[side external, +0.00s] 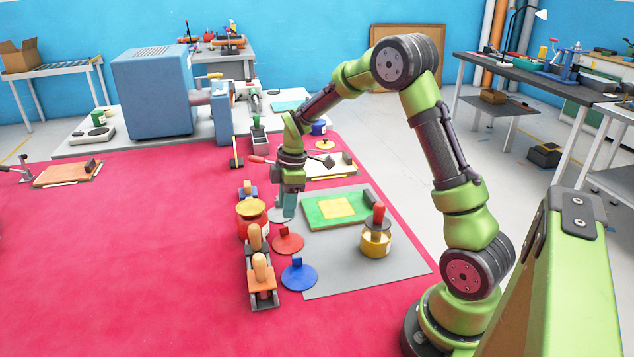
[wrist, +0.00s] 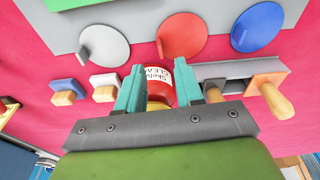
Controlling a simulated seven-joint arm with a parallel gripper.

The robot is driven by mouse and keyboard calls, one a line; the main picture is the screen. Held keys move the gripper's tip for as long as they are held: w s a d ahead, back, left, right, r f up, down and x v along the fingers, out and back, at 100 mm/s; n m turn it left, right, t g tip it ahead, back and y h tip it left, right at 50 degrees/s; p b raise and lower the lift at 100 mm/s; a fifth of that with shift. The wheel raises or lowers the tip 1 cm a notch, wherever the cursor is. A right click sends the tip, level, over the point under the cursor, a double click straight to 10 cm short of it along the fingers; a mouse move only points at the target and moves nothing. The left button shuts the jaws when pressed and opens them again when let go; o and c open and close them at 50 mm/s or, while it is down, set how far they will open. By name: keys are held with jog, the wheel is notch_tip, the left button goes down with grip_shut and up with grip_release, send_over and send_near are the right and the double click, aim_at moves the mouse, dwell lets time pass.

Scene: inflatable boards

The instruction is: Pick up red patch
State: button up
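The red patch (side external: 287,241) is a flat disc with a small raised tab, lying partly on the red table and at the edge of the grey mat. It also shows in the wrist view (wrist: 182,36), beyond the fingertips. My gripper (side external: 289,208) points down above the table, just behind the red patch and near the grey patch (side external: 277,214). In the wrist view its teal fingers (wrist: 160,78) are apart, with nothing held. A labelled red can (wrist: 160,84) shows between them, lower down. The blue patch (side external: 299,275) lies in front of the red one.
The red can with a yellow top (side external: 251,222) and wooden-handled tools (side external: 262,277) stand close on the left. A green board with a yellow square (side external: 336,208) lies on the grey mat (side external: 330,280). The left tabletop is largely clear.

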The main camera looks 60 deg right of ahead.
aim_at(284, 227)
jog(key=shift+w+a+f, duration=0.1)
jog(key=shift+a+f, duration=0.05)
jog(key=shift+f, duration=0.85)
jog(key=shift+w+a+f, duration=0.1)
jog(key=shift+f, duration=0.95)
jog(key=shift+w+a+f, duration=0.1)
jog(key=shift+a+f, duration=0.05)
jog(key=shift+f, duration=0.85)
jog(key=shift+c, duration=0.4)
grip_shut()
